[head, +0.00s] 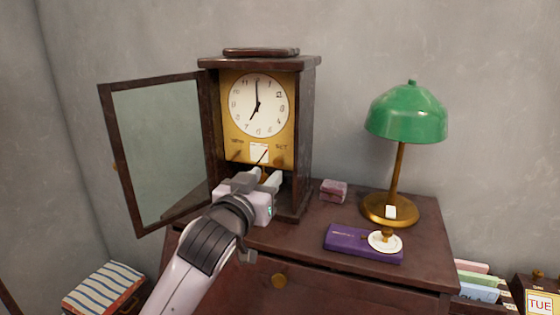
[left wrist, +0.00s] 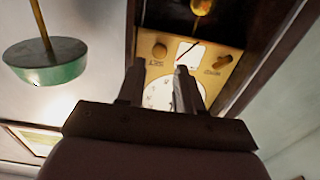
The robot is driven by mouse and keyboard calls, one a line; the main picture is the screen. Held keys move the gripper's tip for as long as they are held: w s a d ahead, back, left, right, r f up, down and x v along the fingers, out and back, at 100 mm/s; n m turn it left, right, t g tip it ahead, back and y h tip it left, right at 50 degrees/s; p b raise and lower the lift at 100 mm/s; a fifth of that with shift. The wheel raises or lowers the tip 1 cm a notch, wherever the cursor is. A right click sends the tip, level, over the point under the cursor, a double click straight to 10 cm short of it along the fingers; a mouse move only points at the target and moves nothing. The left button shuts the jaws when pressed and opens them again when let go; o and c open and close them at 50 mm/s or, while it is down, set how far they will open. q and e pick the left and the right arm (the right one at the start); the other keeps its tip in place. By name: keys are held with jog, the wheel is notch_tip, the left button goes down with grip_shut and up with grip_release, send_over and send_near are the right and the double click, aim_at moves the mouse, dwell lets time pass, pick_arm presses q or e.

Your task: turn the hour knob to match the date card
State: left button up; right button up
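A wooden clock (head: 309,110) stands on the dresser with its glass door (head: 158,150) swung open to the left. Its white dial (head: 259,104) reads about seven o'clock. Below the dial, a brass panel has a small white plate (head: 259,152) with a thin dark line, between lettering that looks like WIND and SET. My left gripper (head: 267,172) is just in front of the lower panel, open and empty. In the left wrist view, a round brass knob (left wrist: 160,50) by the SET lettering lies just beyond the gap between its fingertips (left wrist: 160,66); contact cannot be told. A winged brass piece (left wrist: 222,62) is beside it.
A green lamp (head: 406,113) stands at the right. A purple case (head: 345,238) lies before it, with a white disc (head: 385,241) bearing a brass knob. A small pink box (head: 333,191) sits near the clock. A TUE card (head: 541,303) shows at lower right.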

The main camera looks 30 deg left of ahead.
aim_at(277, 164)
pick_arm(q)
jog(key=shift+p+x, duration=0.55)
jog(key=shift+x, duration=2.7)
grip_shut()
